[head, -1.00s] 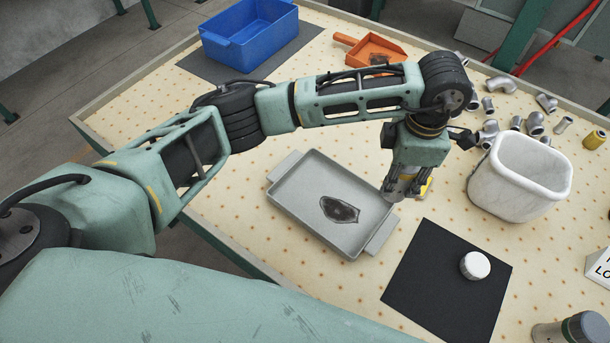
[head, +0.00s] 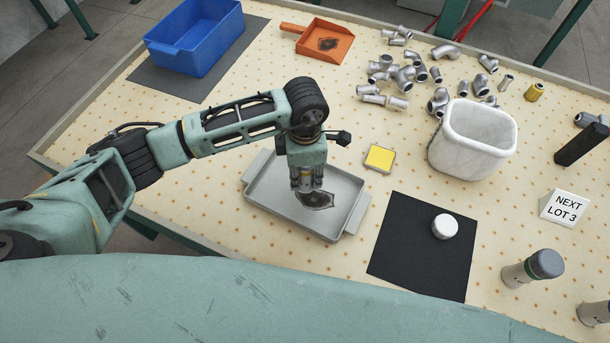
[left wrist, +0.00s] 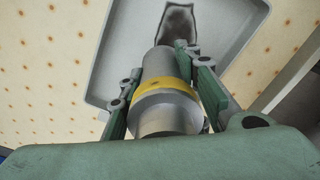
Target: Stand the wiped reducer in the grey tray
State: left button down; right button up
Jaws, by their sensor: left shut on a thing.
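My left gripper (head: 307,184) is shut on the reducer, pointing down over the grey tray (head: 262,197). In the left wrist view the reducer (left wrist: 166,112) is a grey metal piece, narrower at its far end, with a yellow band round its middle. It sits between the two green fingers. In the head view the gripper mostly hides it. The tray has a dark-edged patch (head: 318,200) on its floor, beside or under the gripper. I cannot tell whether the reducer touches the tray floor. My right gripper is not in view.
A yellow square pad (head: 380,158) lies right of the tray. A white bin (head: 470,150), loose metal fittings (head: 405,80), an orange scoop (head: 330,42) and a blue bin (head: 195,45) stand farther back. A black mat (head: 410,255) bears a white round piece (head: 445,226).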

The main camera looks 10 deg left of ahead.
aim_at(305, 181)
pick_arm(q)
notch_tip(305, 181, down, 4)
jog(key=shift+r+p, duration=0.15)
jog(key=shift+p, duration=0.5)
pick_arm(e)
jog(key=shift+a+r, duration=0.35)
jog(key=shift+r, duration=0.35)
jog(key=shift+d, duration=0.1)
pick_arm(q)
jog(key=shift+f, duration=0.2)
jog(key=c, duration=1.3)
grip_release()
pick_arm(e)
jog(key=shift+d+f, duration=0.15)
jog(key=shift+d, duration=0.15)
